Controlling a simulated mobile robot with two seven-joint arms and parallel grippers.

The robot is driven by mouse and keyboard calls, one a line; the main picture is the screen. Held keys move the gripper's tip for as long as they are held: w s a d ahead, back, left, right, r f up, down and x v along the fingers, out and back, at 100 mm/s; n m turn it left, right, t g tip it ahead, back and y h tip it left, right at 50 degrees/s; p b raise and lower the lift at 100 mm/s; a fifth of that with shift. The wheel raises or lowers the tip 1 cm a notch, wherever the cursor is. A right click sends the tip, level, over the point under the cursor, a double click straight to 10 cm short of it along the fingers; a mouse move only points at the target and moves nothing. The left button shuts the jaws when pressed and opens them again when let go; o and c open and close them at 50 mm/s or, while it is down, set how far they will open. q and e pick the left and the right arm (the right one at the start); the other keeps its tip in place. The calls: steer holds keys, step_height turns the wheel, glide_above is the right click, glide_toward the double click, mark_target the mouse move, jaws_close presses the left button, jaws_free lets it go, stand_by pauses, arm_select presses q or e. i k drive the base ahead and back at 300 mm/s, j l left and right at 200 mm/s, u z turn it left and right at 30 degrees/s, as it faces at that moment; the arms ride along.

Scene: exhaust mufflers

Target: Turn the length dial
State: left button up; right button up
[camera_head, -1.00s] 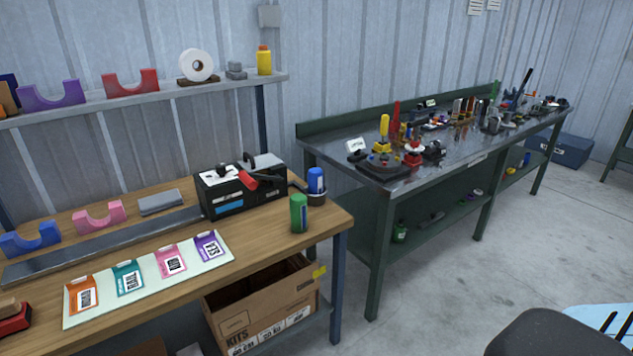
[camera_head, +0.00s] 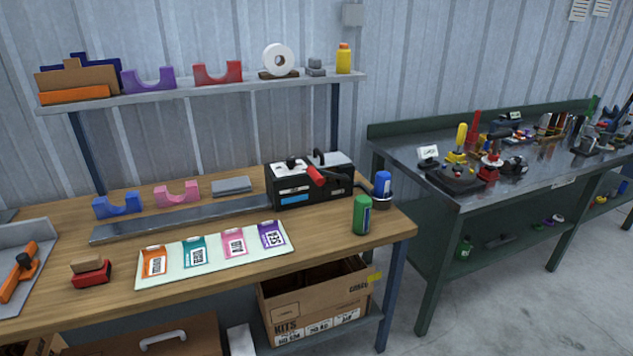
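No part in view can be told for sure as the length dial. A black box-shaped machine (camera_head: 309,181) with a red handle (camera_head: 316,175) and white and blue labels stands at the back right of the wooden bench (camera_head: 215,278). A flat metal strip (camera_head: 185,219) runs left from it. Any small dial on the machine is too small to make out. An orange tool with a black knob (camera_head: 25,262) lies on a grey plate (camera_head: 40,238) at the far left. Neither of my grippers is in view.
A mat with several coloured cards (camera_head: 215,251) lies at the front of the bench. A green can (camera_head: 362,214) and a blue can (camera_head: 382,184) stand at its right end. A cardboard box (camera_head: 315,295) sits below. A metal-topped bench (camera_head: 480,190) stands to the right.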

mark_target(291, 161)
steer(key=i+j+z, duration=0.15)
steer(key=j+z, duration=0.15)
steer(key=i+j+z, duration=0.25)
steer(key=j+z, duration=0.3)
steer(key=j, duration=0.15)
